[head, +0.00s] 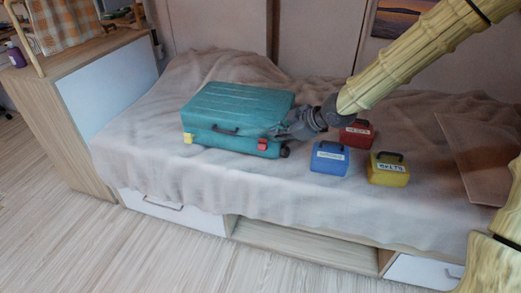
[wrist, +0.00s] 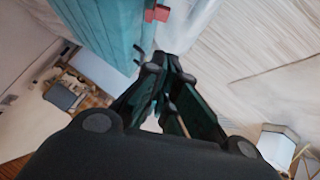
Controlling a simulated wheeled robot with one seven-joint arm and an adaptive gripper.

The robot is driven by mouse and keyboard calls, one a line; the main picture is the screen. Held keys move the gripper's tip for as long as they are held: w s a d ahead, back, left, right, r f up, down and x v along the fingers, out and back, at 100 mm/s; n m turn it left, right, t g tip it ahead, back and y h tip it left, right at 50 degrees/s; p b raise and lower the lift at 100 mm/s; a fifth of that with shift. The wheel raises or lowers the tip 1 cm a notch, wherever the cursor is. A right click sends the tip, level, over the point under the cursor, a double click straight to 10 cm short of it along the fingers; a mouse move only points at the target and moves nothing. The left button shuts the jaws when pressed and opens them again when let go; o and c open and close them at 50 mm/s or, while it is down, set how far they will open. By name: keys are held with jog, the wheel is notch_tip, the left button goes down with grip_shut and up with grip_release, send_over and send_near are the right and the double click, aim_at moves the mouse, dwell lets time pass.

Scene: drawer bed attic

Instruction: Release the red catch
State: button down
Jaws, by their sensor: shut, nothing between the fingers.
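The teal suitcase (head: 240,105) lies flat on the bed, its front side facing the camera. The red catch (head: 262,145) is on the right of its front side, and a yellow catch (head: 188,138) is on the left. In the wrist view the red catch (wrist: 158,13) shows at the top edge, on the suitcase side (wrist: 95,25). My gripper (head: 278,132) is shut and empty, at the suitcase's right end, a little above and right of the red catch. In the wrist view my gripper's fingertips (wrist: 166,62) sit beyond the suitcase edge, apart from the catch.
A blue box (head: 330,158), a red box (head: 356,134) and a yellow box (head: 388,170) stand on the bed (head: 270,190) right of the suitcase. A brown panel (head: 478,160) lies at the far right. The bed in front of the suitcase is clear.

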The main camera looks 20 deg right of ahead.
jog(key=shift+w+r, duration=0.1)
jog(key=shift+r, duration=0.1)
jog(key=b, duration=0.2)
send_over(263, 149)
jog(key=s+a, duration=0.2)
jog(key=s, duration=0.1)
notch_tip(263, 149, down, 6)
jog(key=shift+w+d+f+b, duration=0.2)
jog(key=shift+w+f, duration=0.1)
jog(key=shift+f, duration=0.4)
jog(key=shift+w+d+f+b, duration=0.1)
jog(key=shift+w+f+b, duration=0.2)
jog(key=shift+f, duration=0.45)
jog(key=shift+w+d+f+b, duration=0.15)
jog(key=shift+w+f, duration=0.2)
jog(key=shift+f, duration=0.35)
jog(key=shift+s+a+f+n+t+b, duration=0.2)
jog(key=shift+s+f+n+t+b, duration=0.15)
jog(key=shift+b, duration=1.25)
